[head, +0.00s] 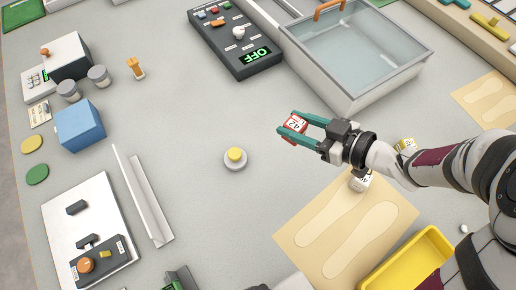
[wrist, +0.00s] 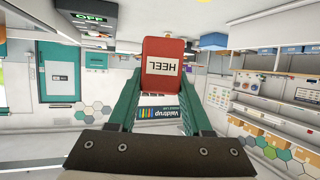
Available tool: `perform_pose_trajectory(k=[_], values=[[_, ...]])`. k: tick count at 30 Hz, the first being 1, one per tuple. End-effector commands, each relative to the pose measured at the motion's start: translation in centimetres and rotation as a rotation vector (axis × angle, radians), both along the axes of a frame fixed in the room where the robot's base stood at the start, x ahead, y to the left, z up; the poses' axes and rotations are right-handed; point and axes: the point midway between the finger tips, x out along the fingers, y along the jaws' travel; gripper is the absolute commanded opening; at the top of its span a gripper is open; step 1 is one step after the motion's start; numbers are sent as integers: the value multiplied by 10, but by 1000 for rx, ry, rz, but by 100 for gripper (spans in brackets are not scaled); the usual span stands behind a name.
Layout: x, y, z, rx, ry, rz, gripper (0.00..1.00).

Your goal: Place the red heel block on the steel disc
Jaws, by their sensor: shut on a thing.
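The red heel block (head: 293,124) is held between the teal fingers of my gripper (head: 296,128), up and to the right of the table's middle. In the wrist view, the red block (wrist: 165,50) sits at the fingertips with a white label reading HEEL facing the camera. My gripper (wrist: 165,85) is shut on it. A round light-grey disc (head: 229,167) with a yellow round piece on top stands on the table, left of and below the gripper in the head view. It looks like the steel disc, but I cannot tell its material. The block is apart from it.
A glass-topped case (head: 350,60) and a control box reading OFF (head: 234,40) stand at the back. A tan insole sheet (head: 330,243) and white block (head: 360,181) lie below my arm. A yellow tray (head: 447,240) is lower right.

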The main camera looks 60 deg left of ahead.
Motion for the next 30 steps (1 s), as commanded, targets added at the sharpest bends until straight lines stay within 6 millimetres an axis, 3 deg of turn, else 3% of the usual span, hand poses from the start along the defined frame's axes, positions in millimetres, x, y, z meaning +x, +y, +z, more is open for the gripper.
perform_pose_trajectory(k=[5, 15, 19, 24, 30], values=[[-32, 13, -4, -2, 6, 81, 0], [-101, 78, -61, -5, 5, 82, 0], [-109, 88, -73, -5, 4, 78, 0], [-109, 88, -105, -6, 5, 75, 0], [-109, 89, -109, -3, 2, 75, 0]])
